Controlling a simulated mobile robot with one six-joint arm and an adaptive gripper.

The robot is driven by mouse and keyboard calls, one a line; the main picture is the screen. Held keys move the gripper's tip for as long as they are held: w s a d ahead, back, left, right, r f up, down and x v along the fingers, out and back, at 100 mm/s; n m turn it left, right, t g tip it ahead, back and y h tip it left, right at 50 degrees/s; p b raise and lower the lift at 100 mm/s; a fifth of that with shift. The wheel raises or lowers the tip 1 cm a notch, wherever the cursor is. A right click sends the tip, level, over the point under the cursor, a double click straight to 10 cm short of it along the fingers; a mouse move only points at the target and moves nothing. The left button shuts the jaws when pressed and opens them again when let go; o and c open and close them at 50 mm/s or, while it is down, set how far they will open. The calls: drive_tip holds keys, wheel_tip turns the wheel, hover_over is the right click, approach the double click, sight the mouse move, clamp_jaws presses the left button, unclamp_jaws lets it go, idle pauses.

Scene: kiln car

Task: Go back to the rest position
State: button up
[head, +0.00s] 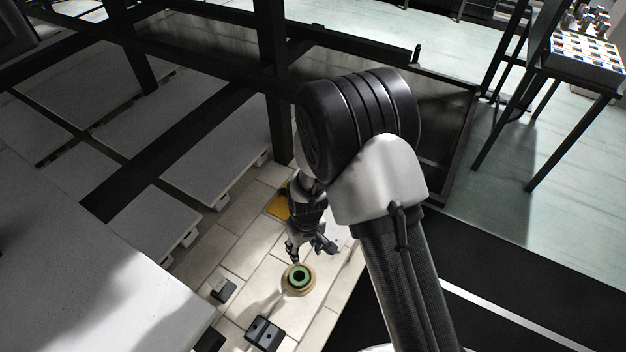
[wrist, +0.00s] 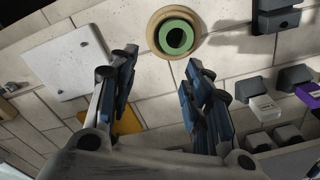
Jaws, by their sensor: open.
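My gripper (head: 312,247) is open and empty in the head view, above the pale tiled deck. In the wrist view, the two fingers of my gripper (wrist: 158,80) stand wide apart with nothing between them. A green ring (head: 299,275) sits on a tan round base (head: 299,290) just in front of the gripper in the head view. The green ring (wrist: 175,38) also shows in the wrist view, beyond the fingertips and apart from them. My arm hides part of the deck in the head view.
Dark blocks (head: 264,333) stand on the deck near the ring. A yellow piece (head: 278,207) and a white square plate (wrist: 70,60) lie nearby. Black frame posts (head: 272,75) and grey slabs (head: 217,160) fill the left. A rack table (head: 590,60) stands at the right.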

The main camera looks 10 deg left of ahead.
drive_tip(key=d+r+m+t, duration=0.15)
drive_tip(key=d+r, duration=0.35)
drive_tip(key=r, duration=0.7)
drive_tip(key=d+r+m+t, duration=0.15)
drive_tip(key=d+r, duration=0.35)
drive_tip(key=r, duration=0.6)
drive_tip(key=s+d+r+m, duration=0.2)
drive_tip(key=s+d+r, duration=0.4)
drive_tip(key=s, duration=0.2)
drive_tip(key=s+d+r+m+t, duration=0.1)
drive_tip(key=s+d+r+m, duration=0.1)
drive_tip(key=s+d+r, duration=0.4)
drive_tip(key=s, duration=0.3)
drive_tip(key=shift+r+h, duration=0.3)
drive_tip(key=shift+r, duration=0.1)
